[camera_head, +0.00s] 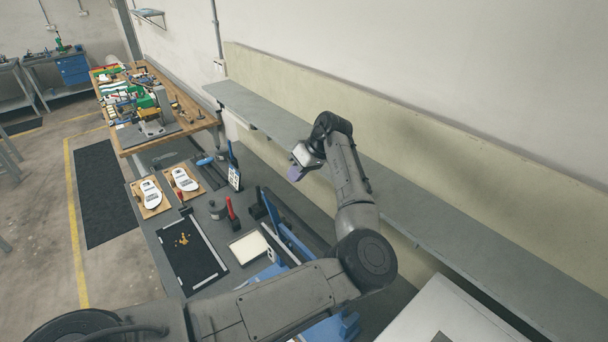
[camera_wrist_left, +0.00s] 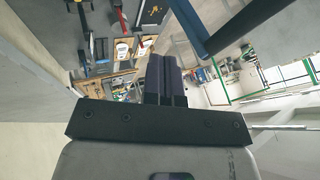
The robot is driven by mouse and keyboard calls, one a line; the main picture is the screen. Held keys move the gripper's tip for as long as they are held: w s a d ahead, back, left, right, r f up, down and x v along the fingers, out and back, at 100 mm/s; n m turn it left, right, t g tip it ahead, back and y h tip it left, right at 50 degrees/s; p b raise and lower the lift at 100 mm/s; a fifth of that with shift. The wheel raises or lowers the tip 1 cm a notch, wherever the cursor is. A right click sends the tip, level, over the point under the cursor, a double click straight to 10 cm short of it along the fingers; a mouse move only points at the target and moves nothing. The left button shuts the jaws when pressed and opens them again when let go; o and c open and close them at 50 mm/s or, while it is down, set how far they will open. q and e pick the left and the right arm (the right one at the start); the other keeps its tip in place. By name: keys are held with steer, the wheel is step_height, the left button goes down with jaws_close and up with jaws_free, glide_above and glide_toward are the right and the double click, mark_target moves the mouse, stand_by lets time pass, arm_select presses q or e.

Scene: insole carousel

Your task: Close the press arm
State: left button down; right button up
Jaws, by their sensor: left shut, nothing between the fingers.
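My left gripper (camera_head: 296,174) is at the end of my left arm, in the air near the edge of the long grey wall shelf. Its dark purple fingers are together and empty in the left wrist view (camera_wrist_left: 165,78). A blue bar (camera_head: 290,236), which looks like part of the press, slants over the bench below my left gripper, apart from it. My forearm hides part of the blue parts around it. A dark blue bar (camera_wrist_left: 189,25) also crosses the upper middle of the left wrist view, apart from the fingers. My right gripper is not in view.
The bench holds a black mat (camera_head: 190,256) with small orange pieces, two wooden boards with white insoles (camera_head: 150,194), a red-handled tool (camera_head: 231,208) and a cream pad (camera_head: 248,247). The grey shelf (camera_head: 262,108) runs along the wall beside my arm. A cluttered wooden table (camera_head: 190,108) stands beyond.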

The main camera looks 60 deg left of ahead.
arm_select(q)
steer(key=s+f+b, duration=0.2)
steer(key=s, duration=0.1)
steer(key=s+b, duration=0.1)
steer(key=s, duration=0.1)
steer(key=shift+s+f, duration=0.1)
steer(key=shift+f, duration=0.3)
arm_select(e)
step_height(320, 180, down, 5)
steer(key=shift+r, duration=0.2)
